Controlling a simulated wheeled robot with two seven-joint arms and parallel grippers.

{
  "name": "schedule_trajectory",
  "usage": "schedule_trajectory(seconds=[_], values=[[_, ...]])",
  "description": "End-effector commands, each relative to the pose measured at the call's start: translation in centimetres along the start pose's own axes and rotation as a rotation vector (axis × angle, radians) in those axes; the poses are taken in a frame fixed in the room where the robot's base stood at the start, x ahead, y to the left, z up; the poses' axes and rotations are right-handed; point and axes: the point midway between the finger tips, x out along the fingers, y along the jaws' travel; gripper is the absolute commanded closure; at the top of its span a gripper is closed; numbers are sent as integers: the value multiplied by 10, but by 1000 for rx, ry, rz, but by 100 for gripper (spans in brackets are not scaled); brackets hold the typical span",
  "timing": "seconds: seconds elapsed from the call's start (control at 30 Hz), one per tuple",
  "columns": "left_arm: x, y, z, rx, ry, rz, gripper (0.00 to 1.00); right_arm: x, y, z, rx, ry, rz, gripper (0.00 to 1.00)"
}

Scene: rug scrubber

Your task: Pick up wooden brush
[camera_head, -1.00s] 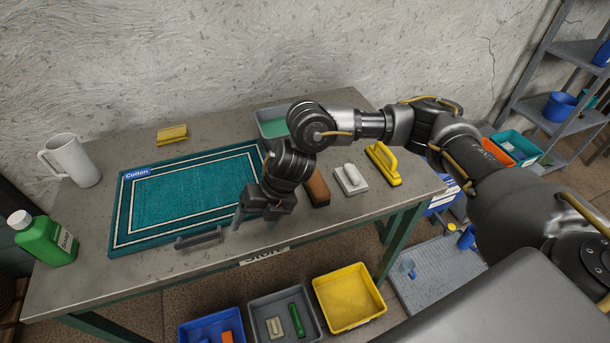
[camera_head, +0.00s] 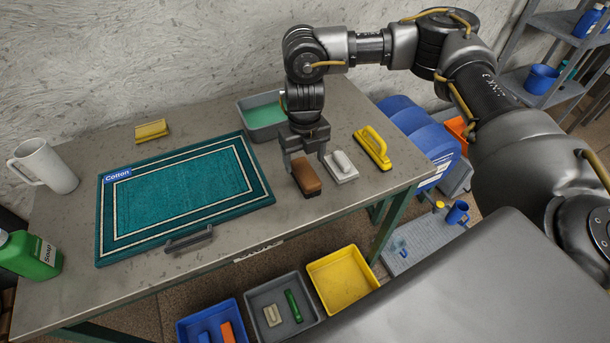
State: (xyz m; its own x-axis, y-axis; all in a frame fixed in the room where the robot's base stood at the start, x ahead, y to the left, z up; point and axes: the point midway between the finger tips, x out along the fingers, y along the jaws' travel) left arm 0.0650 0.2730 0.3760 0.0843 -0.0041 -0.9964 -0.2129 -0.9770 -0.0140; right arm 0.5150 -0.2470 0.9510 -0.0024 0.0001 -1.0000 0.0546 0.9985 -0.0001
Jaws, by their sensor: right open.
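The wooden brush (camera_head: 306,177) is a brown block with a dark underside, lying on the table right of the teal rug (camera_head: 187,190). My right gripper (camera_head: 307,165) points down over the brush, its two fingers apart near the brush's far part. The fingers look close to the brush's sides, but I cannot tell whether they touch it. My left gripper is not in view.
A white-handled grey brush (camera_head: 341,167) lies close to the right, with a yellow brush (camera_head: 374,148) beyond it. A grey tub (camera_head: 262,118) of green liquid stands behind. A dark handle (camera_head: 189,241) lies at the rug's front edge. Bare table (camera_head: 290,215) is in front.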

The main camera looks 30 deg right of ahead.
Motion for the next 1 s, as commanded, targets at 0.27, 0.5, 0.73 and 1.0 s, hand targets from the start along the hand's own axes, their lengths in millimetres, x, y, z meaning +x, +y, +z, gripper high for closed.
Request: schedule_trajectory(seconds=[0.27, 0.5, 0.73, 1.0], values=[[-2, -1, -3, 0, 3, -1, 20, 10, -1, -1, 3, 1, 0, 29], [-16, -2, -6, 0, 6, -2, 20, 43, -3, -1, 4, 2, -2, 29], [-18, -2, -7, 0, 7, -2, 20, 58, -3, 0, 4, 0, -1, 29], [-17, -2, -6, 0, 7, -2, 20, 58, -3, 0, 3, -1, 0, 44]])
